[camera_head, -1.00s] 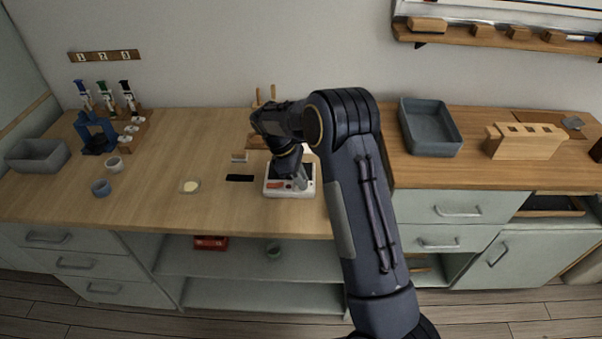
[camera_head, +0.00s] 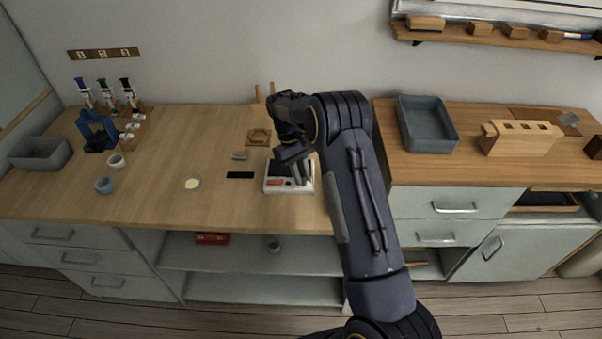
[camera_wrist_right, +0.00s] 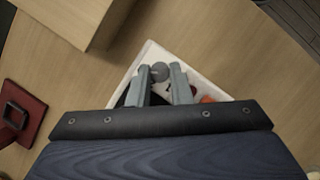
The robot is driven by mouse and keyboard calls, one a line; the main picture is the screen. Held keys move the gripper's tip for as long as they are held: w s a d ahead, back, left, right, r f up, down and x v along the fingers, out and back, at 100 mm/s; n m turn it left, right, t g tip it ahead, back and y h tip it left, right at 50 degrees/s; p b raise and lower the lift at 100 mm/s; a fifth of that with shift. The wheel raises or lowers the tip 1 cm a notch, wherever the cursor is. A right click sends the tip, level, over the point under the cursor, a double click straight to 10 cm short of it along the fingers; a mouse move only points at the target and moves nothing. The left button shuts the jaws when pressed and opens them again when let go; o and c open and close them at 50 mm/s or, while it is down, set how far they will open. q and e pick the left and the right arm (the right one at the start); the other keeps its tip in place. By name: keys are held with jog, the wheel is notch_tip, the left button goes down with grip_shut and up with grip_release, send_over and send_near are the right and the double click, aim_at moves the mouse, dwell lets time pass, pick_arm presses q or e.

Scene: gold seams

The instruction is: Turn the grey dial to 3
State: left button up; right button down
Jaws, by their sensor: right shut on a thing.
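A white device (camera_head: 274,190) with a dark panel and an orange-red part (camera_head: 275,182) sits at the front of the wooden counter. In the right wrist view it lies under my fingers, with its white corner (camera_wrist_right: 150,48) pointing up. The round grey dial (camera_wrist_right: 159,71) shows between my right fingertips. My right gripper (camera_head: 302,184) reaches down onto the device and is shut on the dial; the fingers (camera_wrist_right: 160,72) stand on either side of it. The dial's marks and pointer cannot be read, as my gripper covers part of the device. My left gripper is not in view.
A black strip (camera_head: 240,175) and a small pale dish (camera_head: 192,183) lie left of the device. A wooden stand (camera_head: 259,138) is behind it. A grey bin (camera_head: 428,138) and a slotted wooden block (camera_head: 520,138) stand on the right counter. The counter's middle left is clear.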

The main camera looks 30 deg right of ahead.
jog(key=shift+m, duration=0.3)
jog(key=c, duration=1.3)
grip_release()
jog(key=shift+r, duration=0.1)
jog(key=v, duration=0.7)
jog(key=shift+d, duration=0.1)
jog(key=shift+w+r, duration=0.15)
jog(key=shift+r, duration=0.2)
